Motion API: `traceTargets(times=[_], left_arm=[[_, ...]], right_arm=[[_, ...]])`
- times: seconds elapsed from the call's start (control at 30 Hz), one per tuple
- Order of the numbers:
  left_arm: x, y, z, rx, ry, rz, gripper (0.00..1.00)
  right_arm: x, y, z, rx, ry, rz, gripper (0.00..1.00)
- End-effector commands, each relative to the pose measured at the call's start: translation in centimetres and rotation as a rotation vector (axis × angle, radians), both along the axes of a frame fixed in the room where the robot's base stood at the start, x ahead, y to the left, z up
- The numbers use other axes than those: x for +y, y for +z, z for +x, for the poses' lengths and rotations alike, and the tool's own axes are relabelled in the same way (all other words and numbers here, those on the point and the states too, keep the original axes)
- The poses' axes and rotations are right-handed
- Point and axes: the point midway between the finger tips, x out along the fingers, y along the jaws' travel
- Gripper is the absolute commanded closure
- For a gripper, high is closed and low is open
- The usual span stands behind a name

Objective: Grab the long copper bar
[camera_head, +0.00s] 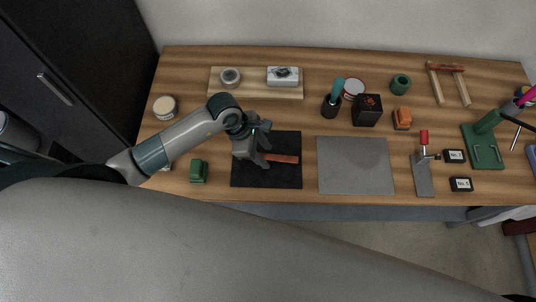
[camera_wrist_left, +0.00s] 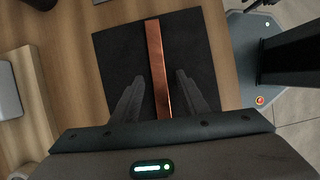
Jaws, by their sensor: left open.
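The long copper bar (camera_head: 283,158) lies on the black mat (camera_head: 268,180) on the wooden table. In the left wrist view the copper bar (camera_wrist_left: 156,65) runs lengthwise across the black mat (camera_wrist_left: 115,55). My left gripper (camera_head: 262,154) is above the mat at the bar's left end, which it partly hides in the head view. In the left wrist view the fingers of my left gripper (camera_wrist_left: 159,88) are apart, one on each side of the bar, with gaps between. I cannot tell their exact height. My right gripper is not in view.
A green block (camera_head: 198,171) stands left of the mat, and a grey plate (camera_head: 355,165) lies to its right. Behind are a wooden board (camera_head: 255,92), a black box (camera_head: 367,110) and a dark cup (camera_head: 331,106). A red-handled clamp (camera_head: 424,170) stands farther right.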

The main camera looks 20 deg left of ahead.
Motion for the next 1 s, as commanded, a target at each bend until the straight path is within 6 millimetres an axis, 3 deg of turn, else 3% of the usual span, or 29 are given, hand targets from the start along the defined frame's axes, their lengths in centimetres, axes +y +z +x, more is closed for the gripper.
traceTargets(times=[0.5, 0.67, 1.0], left_arm=[[-0.03, -0.26, 0.03, -0.001, -0.001, 0.001, 0.59], [-0.03, -0.24, 0.03, -0.001, -0.001, 0.001, 0.98], [-0.08, -0.1, 0.11, -0.002, 0.0, -0.001, 1.0]], right_arm=[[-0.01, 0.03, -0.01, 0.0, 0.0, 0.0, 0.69], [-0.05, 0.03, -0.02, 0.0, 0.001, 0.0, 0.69], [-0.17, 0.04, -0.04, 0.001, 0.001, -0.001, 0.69]])
